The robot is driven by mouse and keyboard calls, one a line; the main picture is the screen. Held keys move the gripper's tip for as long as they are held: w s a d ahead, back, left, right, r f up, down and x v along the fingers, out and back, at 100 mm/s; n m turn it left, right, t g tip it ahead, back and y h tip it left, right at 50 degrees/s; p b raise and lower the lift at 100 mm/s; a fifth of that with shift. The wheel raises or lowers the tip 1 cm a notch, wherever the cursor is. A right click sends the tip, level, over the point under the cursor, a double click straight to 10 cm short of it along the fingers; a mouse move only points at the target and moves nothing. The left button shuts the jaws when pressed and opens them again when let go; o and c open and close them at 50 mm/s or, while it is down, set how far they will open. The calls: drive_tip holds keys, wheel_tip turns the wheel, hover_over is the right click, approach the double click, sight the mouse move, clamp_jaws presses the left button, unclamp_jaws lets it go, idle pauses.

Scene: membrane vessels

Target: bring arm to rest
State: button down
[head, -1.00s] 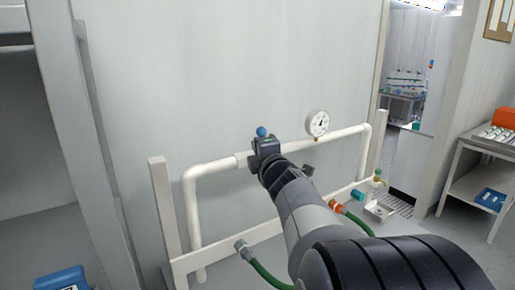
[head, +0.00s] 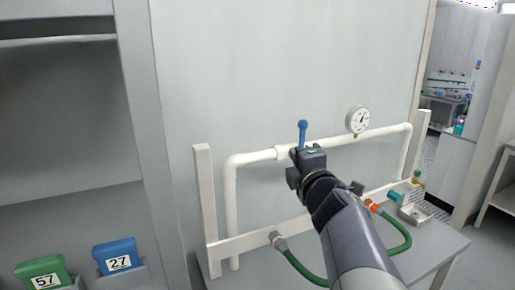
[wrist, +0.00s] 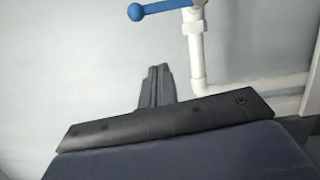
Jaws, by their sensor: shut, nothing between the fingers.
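My gripper (head: 307,153) is in the middle of the head view, in front of a white pipe frame and just below a blue valve handle (head: 302,133). The handle stands up from the pipe, and its lower end is hidden behind my gripper. In the wrist view the fingers (wrist: 156,85) are together and empty, pointing at the pale wall. The blue handle (wrist: 160,8) shows at the top of that view, apart from the fingers, with the white pipe (wrist: 196,55) to their right.
A round gauge (head: 358,119) sits on the pipe to the right. A green hose (head: 302,270) and an orange connector (head: 373,206) are near my arm. A small tray (head: 412,214) is on the grey bench (head: 437,243). Blue box 27 (head: 115,252) and green box 57 (head: 40,271) are at lower left.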

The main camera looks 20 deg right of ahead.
drive_tip(key=shift+s+a, duration=0.2)
drive_tip(key=shift+s, duration=0.4)
